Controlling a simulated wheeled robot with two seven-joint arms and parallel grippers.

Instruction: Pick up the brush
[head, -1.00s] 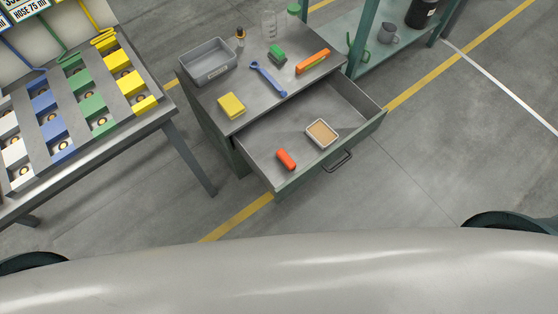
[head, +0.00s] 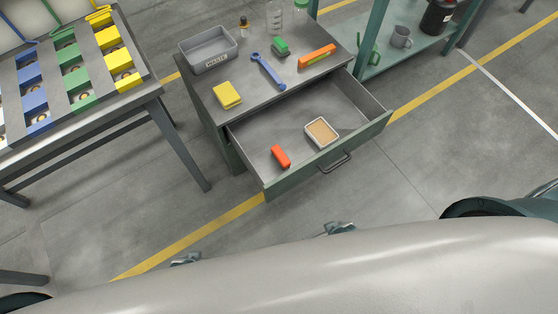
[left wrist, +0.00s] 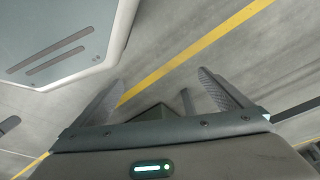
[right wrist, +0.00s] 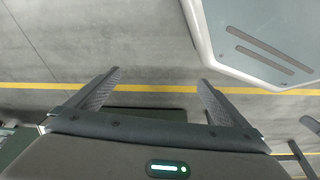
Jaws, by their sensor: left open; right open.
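A small green block-shaped thing (head: 281,47) with a darker lower part, which looks like the brush, lies on the cabinet top (head: 240,120) near its back edge. It sits between a blue wrench and an orange tool. My left gripper (head: 186,259) and right gripper (head: 341,228) just show past my body at the bottom of the head view, well short of the cabinet. In the left wrist view the left jaws (left wrist: 161,78) are apart and empty over the floor. In the right wrist view the right jaws (right wrist: 159,76) are also apart and empty.
The blue wrench (head: 267,70), orange tool (head: 317,56), yellow sponge (head: 227,94) and grey bin (head: 207,50) share the cabinet top. An open drawer (head: 300,113) juts toward me with a red item (head: 281,156) and a tan-filled tray (head: 321,132). A workbench (head: 80,110) stands left.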

